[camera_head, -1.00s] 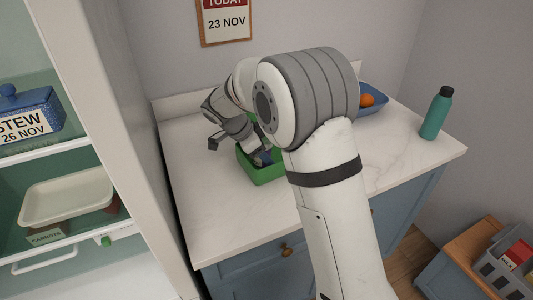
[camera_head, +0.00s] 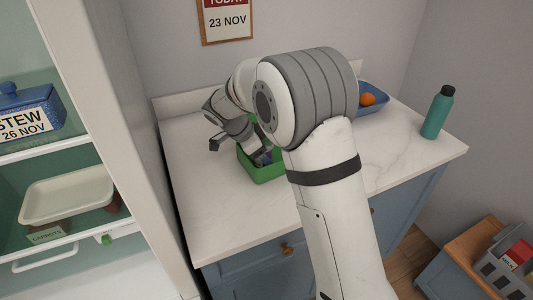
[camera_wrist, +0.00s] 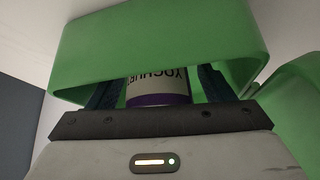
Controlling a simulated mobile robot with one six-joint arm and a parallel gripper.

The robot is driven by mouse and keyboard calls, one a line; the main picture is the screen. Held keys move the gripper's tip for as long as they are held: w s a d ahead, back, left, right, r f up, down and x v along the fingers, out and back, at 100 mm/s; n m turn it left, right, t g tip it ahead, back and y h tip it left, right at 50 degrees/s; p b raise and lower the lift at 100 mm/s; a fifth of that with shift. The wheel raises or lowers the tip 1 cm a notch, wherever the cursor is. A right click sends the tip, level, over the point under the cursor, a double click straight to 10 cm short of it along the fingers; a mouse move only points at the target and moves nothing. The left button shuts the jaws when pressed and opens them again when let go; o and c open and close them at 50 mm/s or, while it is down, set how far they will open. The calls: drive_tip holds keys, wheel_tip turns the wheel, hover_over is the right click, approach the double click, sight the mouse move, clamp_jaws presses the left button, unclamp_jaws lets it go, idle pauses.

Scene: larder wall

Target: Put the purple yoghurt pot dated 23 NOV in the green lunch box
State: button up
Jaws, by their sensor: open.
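The green lunch box (camera_head: 262,174) sits on the white worktop, partly hidden behind my arm. My gripper (camera_head: 258,156) reaches down into it from the back left. In the wrist view the yoghurt pot (camera_wrist: 158,88), pale with a purple band and upside-down YOGHURT lettering, stands between my two dark fingers, inside the green wall of the lunch box (camera_wrist: 95,45). My gripper is open, with a finger on each side of the pot. The pot's date is not visible, and I cannot tell whether its base touches the box floor.
A wall calendar (camera_head: 226,22) reads 23 NOV. A blue bowl (camera_head: 374,109) with an orange (camera_head: 367,99) and a teal bottle (camera_head: 437,113) stand to the right. Shelves at left hold a blue stew pot (camera_head: 30,103) and a cream tray (camera_head: 68,194). The front worktop is clear.

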drive_tip(key=v, duration=1.2)
drive_tip(key=shift+r, duration=0.15)
drive_tip(key=s+d+r+n+y, duration=0.2)
drive_tip(key=s+d+n, duration=0.3)
drive_tip(key=d, duration=0.4)
drive_tip(key=s+d+f+n+y, duration=0.2)
drive_tip(key=s+d+n, duration=0.3)
drive_tip(key=s, duration=0.5)
drive_tip(key=s+d+f+n+y, duration=0.2)
drive_tip(key=s+d+f+n, duration=0.1)
drive_tip(key=s, duration=0.8)
drive_tip(key=d+n, duration=0.1)
drive_tip(key=d, duration=0.1)
drive_tip(key=shift+s+d+f+n+t, duration=0.15)
drive_tip(key=shift+s+d+n+t, duration=0.15)
drive_tip(key=shift+d+n, duration=0.1)
drive_tip(key=shift+r+p, duration=0.45)
drive_tip(key=shift+r, duration=0.2)
